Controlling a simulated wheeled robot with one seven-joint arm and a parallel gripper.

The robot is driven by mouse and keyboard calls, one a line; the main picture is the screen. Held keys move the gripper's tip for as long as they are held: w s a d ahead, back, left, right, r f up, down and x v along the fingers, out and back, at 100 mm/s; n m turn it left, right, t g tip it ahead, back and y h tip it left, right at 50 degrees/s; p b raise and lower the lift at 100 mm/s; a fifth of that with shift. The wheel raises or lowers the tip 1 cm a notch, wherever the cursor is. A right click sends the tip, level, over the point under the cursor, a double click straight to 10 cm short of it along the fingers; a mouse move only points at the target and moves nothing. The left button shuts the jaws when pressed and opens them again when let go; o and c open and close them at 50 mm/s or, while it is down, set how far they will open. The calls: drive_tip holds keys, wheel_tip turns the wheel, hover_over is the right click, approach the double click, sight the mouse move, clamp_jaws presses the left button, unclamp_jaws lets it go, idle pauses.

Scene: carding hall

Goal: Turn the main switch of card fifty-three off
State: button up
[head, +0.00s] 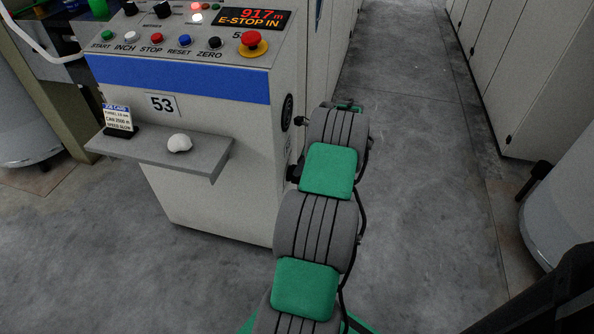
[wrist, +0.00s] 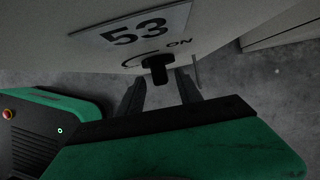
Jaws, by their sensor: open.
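No contact is clear. In the head view my arm hides the fingers, and I cannot make out the switch.
The console top has several buttons, a red emergency stop (head: 253,40) and a display (head: 250,18) reading 917 m, E-STOP IN. A shelf (head: 208,160) holds a white lump (head: 179,142) and a job card (head: 118,118). Grey floor is clear right of my arm; cabinets (head: 520,80) stand beyond.

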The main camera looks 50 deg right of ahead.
drive_tip(key=shift+x, duration=0.95)
drive_tip(key=shift+r, duration=0.1)
drive_tip(key=shift+c, duration=0.5)
clamp_jaws()
